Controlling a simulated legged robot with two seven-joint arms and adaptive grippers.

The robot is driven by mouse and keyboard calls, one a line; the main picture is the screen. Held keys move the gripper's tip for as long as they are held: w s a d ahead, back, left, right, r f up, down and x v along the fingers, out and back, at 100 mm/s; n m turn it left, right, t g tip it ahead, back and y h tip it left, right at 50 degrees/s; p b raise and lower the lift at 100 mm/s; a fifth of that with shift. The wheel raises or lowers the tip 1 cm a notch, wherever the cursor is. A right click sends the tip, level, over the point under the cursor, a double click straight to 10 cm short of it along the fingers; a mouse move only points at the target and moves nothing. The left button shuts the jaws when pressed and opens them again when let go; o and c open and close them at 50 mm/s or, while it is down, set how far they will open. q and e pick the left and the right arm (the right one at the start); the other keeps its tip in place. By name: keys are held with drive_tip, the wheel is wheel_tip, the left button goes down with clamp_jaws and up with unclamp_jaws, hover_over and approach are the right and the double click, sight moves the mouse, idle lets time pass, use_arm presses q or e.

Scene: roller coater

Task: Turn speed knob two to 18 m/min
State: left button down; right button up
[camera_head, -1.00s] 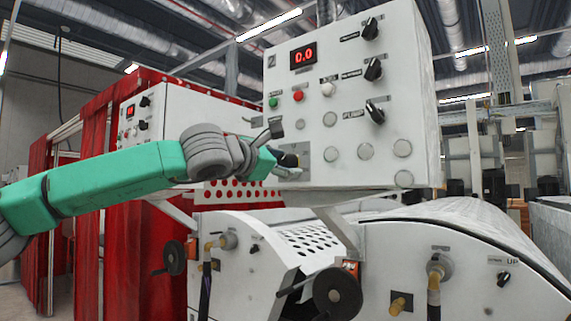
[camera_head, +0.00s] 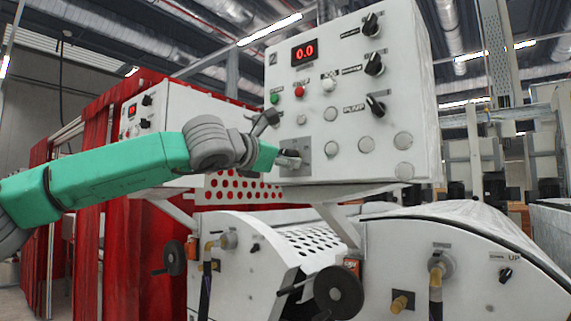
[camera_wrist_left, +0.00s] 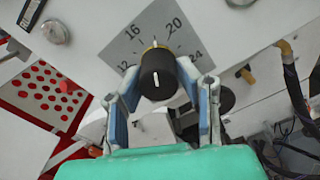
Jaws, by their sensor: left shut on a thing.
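The speed knob (camera_wrist_left: 156,72) is black with a white line, on a grey dial plate (camera_wrist_left: 124,48) marked 12, 16, 20 and 24. In the wrist view, the line points roughly up the picture, toward the stretch between 16 and 20; the exact reading is unclear. My left gripper (camera_wrist_left: 160,88) is shut on the knob, one finger on each side. In the head view, my left gripper (camera_head: 288,158) is at the grey plate (camera_head: 322,142) on the lower left of the white control panel (camera_head: 345,100), and its fingers mostly hide the knob. My right gripper is not in view.
The panel's red display (camera_head: 304,52) reads 0.0. Several black switches, such as the upper one (camera_head: 371,24), line its right side. Green and red buttons (camera_head: 299,92) are above my gripper. A handwheel (camera_head: 338,291) and perforated guard (camera_head: 310,241) are below. A red curtain (camera_head: 150,250) hangs behind my arm.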

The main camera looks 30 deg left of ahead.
use_arm(q)
drive_tip(key=c, duration=1.2)
unclamp_jaws()
drive_tip(key=shift+r, duration=0.3)
drive_tip(key=shift+f, duration=0.1)
drive_tip(key=shift+s+a+f, duration=0.1)
drive_tip(key=shift+s+a, duration=0.05)
drive_tip(key=shift+s, duration=1.85)
drive_tip(key=shift+s+a+r, duration=0.1)
drive_tip(key=shift+s+a, duration=0.1)
drive_tip(key=shift+s, duration=1.75)
drive_tip(key=shift+s+a+f, duration=0.1)
drive_tip(key=shift+s+a, duration=0.05)
drive_tip(key=shift+s, duration=1.85)
